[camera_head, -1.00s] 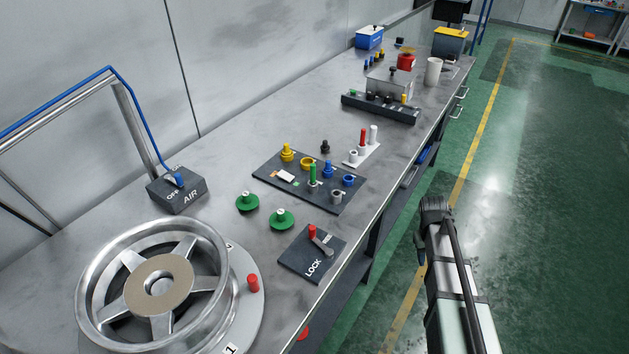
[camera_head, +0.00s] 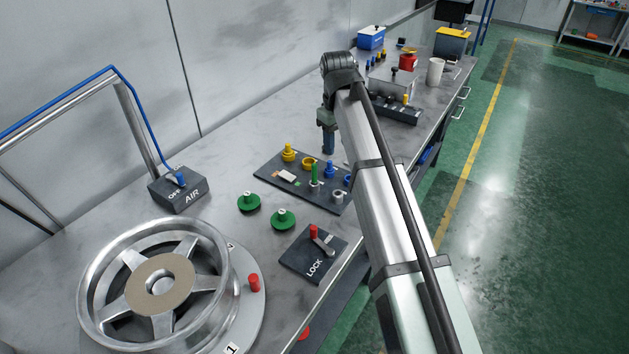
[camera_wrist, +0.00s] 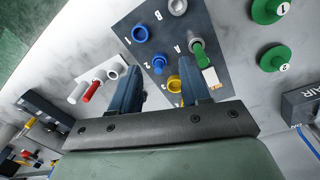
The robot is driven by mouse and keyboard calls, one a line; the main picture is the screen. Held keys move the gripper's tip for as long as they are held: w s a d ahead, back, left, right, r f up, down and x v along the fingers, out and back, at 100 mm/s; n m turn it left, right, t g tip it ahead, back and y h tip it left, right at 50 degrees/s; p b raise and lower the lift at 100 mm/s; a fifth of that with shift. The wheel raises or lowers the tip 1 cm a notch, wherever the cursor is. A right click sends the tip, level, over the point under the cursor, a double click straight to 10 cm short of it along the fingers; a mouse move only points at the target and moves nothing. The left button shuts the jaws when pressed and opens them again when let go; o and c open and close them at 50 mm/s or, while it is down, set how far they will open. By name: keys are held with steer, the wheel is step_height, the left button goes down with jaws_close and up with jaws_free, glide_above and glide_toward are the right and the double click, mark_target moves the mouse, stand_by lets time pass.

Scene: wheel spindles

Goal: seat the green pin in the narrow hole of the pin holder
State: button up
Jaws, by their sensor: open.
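The green pin (camera_head: 315,172) stands upright in a grey socket on the dark board (camera_head: 268,177). It also shows in the wrist view (camera_wrist: 199,56), beyond the right finger. A small white plate that looks like the pin holder (camera_wrist: 98,80) carries a red pin (camera_wrist: 91,91), a white post (camera_wrist: 76,96) and a grey ring (camera_wrist: 113,73). My arm hides this plate in the head view. My gripper (camera_head: 328,150) points down above the far side of the board, open and empty.
The board also carries yellow (camera_head: 288,153) and blue (camera_head: 329,169) parts and a grey ring (camera_head: 338,196). Green knobs (camera_head: 249,202), a lock block (camera_head: 313,255) and a large wheel (camera_head: 155,285) lie nearer. A dark rack stands at the back.

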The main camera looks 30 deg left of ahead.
step_height(320, 180, up, 4)
steer(key=n, duration=0.1)
glide_above(314, 164)
steer(key=shift+g, duration=0.4)
steer(key=f, duration=0.7)
steer(key=shift+s+d+f, duration=0.1)
steer(key=shift+d+f, duration=0.05)
steer(key=shift+d, duration=0.1)
steer(key=shift+a+f, duration=0.2)
steer(key=shift+f, duration=3.1)
steer(key=shift+c, duration=0.4)
jaws_close()
